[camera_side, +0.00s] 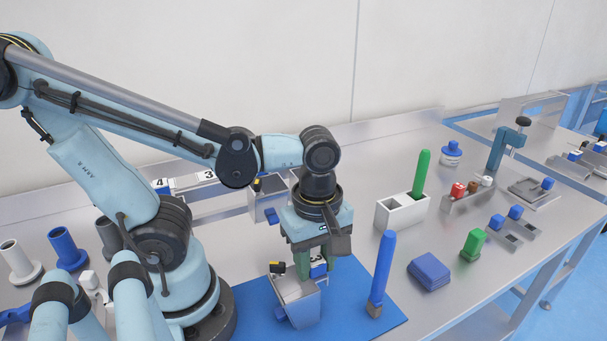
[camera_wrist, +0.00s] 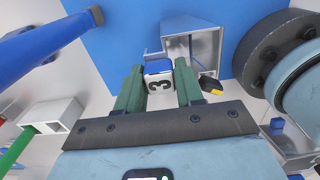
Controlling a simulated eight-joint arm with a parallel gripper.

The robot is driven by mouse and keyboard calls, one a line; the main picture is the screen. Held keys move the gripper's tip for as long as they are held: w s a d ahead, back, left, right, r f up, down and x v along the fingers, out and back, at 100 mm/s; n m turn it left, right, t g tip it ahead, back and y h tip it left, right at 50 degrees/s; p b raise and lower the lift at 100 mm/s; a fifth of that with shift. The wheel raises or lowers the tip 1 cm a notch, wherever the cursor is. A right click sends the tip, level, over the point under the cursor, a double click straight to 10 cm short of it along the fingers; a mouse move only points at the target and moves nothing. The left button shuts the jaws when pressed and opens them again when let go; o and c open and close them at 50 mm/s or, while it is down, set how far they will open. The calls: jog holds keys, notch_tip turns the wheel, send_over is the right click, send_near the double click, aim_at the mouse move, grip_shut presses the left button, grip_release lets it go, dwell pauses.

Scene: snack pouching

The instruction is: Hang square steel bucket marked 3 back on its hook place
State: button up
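The square steel bucket marked 3 (camera_side: 300,304) is over the blue mat, below my gripper (camera_side: 311,261). It looks slightly tilted; I cannot tell whether its base touches the mat. In the wrist view, my green fingers (camera_wrist: 160,88) lie against both sides of its white tag marked 3 (camera_wrist: 158,82), seemingly shut on it. The open bucket (camera_wrist: 195,45) is just beyond the tag. A white label 3 (camera_side: 208,175) shows on the rail at the back, beside a label 4 (camera_side: 163,184). The hook there is partly hidden by my arm.
Another steel bucket (camera_side: 262,207) is at the rail behind my gripper. A blue stick (camera_side: 384,265) stands upright at the mat's right, with a blue block (camera_side: 429,271) beyond. A white holder (camera_side: 400,213) has a green stick (camera_side: 421,172). The blue mat (camera_side: 250,314) is otherwise clear.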

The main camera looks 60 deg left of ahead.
grip_shut()
jog(key=shift+r, duration=0.1)
jog(key=shift+r, duration=1)
notch_tip(320, 180, up, 2)
jog(key=shift+r, duration=0.1)
jog(key=s+d+r, duration=0.6)
jog(key=s+d, duration=0.2)
jog(key=shift+s+r, duration=0.25)
jog(key=shift+r, duration=0.05)
